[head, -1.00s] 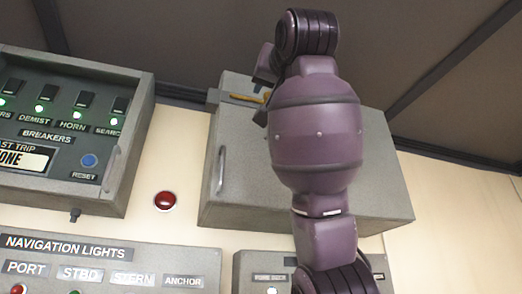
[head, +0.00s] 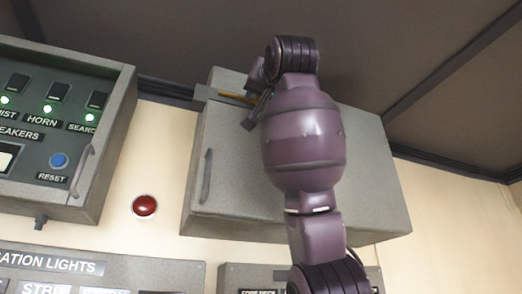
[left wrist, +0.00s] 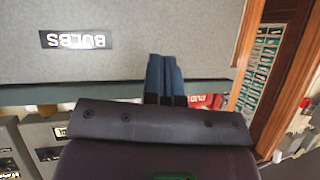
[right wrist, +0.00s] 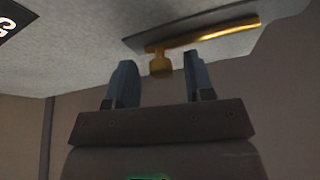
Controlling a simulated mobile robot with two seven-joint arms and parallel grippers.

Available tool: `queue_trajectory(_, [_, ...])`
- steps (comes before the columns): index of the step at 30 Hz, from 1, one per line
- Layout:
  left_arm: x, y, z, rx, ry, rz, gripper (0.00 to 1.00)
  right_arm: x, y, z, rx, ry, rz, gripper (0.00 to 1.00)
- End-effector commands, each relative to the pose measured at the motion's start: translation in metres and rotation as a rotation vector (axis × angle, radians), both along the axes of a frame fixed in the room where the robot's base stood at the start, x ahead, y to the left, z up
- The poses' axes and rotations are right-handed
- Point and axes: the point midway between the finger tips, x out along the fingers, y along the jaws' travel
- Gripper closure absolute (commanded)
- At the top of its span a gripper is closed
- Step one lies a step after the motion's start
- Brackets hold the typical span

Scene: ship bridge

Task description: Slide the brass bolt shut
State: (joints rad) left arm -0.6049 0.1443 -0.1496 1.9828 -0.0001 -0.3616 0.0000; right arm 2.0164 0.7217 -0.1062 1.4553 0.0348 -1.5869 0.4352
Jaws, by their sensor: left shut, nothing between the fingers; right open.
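The brass bolt (head: 236,97) lies along the upper left of a grey wall cabinet (head: 230,160) in the head view. In the right wrist view the bolt's bar (right wrist: 212,33) runs along a metal plate, and its knob (right wrist: 160,66) hangs toward me. My right gripper (right wrist: 160,82) is open, its two blue fingers apart on either side of the knob; I cannot tell whether either touches it. My right arm hides part of the cabinet in the head view. My left gripper (left wrist: 165,78) is shut and empty, before a grey surface with a BULBS label (left wrist: 76,40).
A navigation lights panel (head: 90,268) is below. The ceiling is close above the cabinet. In the left wrist view a wood-framed rack (left wrist: 262,65) is at right.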

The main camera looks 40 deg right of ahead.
Motion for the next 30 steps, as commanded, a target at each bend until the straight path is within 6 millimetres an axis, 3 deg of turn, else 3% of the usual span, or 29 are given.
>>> queue_trajectory(6, [-0.002,0.0,0.002,-0.001,0.008,0.001,1.0,0.014,-0.004,0.006,0.0,0.001,0.0,0.52])
queue_trajectory(15, [-0.004,0.0,0.0,-0.002,0.014,0.004,1.0,0.015,-0.005,0.005,0.0,0.001,0.0,0.52])
queue_trajectory(25, [-0.005,0.0,-0.001,-0.003,0.015,0.005,1.0,0.015,-0.005,0.006,0.0,0.001,0.0,1.0])
queue_trajectory(30, [-0.005,0.0,-0.001,-0.004,0.015,0.004,1.0,0.015,-0.005,0.006,0.0,0.001,0.0,1.0])
